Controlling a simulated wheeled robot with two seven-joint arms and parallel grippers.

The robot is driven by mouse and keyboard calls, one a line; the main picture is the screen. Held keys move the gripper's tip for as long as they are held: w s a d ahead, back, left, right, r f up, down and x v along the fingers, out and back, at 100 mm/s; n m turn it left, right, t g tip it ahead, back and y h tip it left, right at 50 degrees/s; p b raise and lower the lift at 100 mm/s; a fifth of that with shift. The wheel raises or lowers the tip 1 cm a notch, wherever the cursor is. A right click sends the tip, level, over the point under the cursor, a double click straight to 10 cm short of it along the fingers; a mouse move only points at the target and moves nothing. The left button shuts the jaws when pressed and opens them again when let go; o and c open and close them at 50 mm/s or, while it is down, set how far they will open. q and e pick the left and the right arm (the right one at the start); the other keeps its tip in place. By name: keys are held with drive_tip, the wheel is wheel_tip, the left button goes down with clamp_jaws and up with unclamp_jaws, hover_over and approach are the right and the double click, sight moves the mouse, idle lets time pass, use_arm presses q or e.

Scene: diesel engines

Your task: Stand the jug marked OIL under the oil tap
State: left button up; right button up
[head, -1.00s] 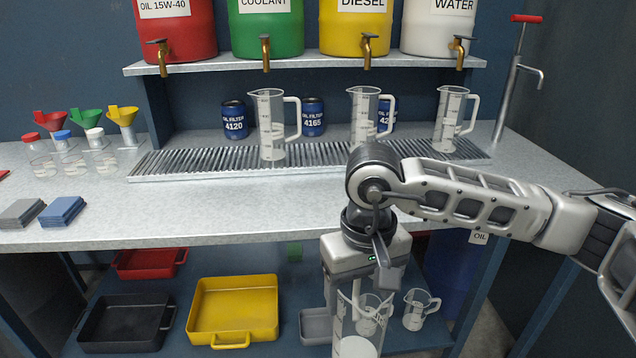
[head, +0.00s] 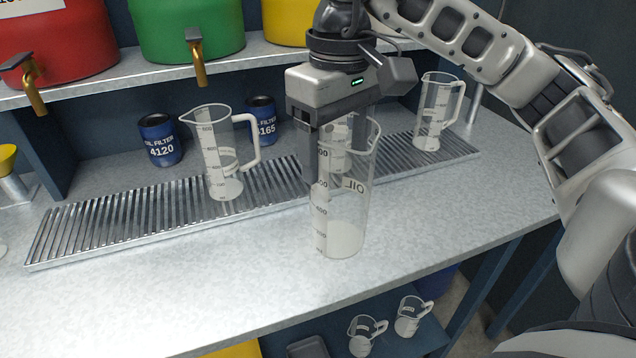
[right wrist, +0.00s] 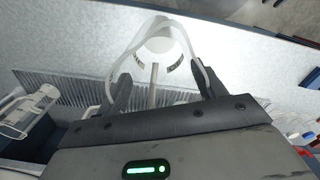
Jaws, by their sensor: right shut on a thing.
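The clear jug marked OIL (head: 345,218) is upright in my right gripper (head: 336,135), over the bench in front of the drip grating; I cannot tell if its base touches the bench. The fingers are shut on its upper part, and it also shows between them in the right wrist view (right wrist: 160,42). The oil tap (head: 34,92) is the brass tap on the red barrel (head: 60,45) at the far left, well left of the jug. My left gripper is out of view.
The drip grating (head: 110,222) runs under the taps. A clear jug (head: 222,165) stands on it below the green barrel (head: 185,28), another (head: 436,112) at right. Blue oil filters (head: 160,140) stand behind. The grating's left part is clear.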

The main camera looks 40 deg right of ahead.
drive_tip(key=w+d+f+p, duration=0.1)
drive_tip(key=w+d+f, duration=0.3)
drive_tip(key=w+f, duration=0.3)
wheel_tip(320, 180, down, 4)
drive_tip(key=shift+w+r, duration=0.2)
drive_tip(key=shift+w, duration=0.2)
drive_tip(key=shift+f, duration=0.1)
drive_tip(key=shift+f, duration=0.15)
drive_tip(key=o, duration=1.2)
drive_tip(key=shift+o, duration=0.5)
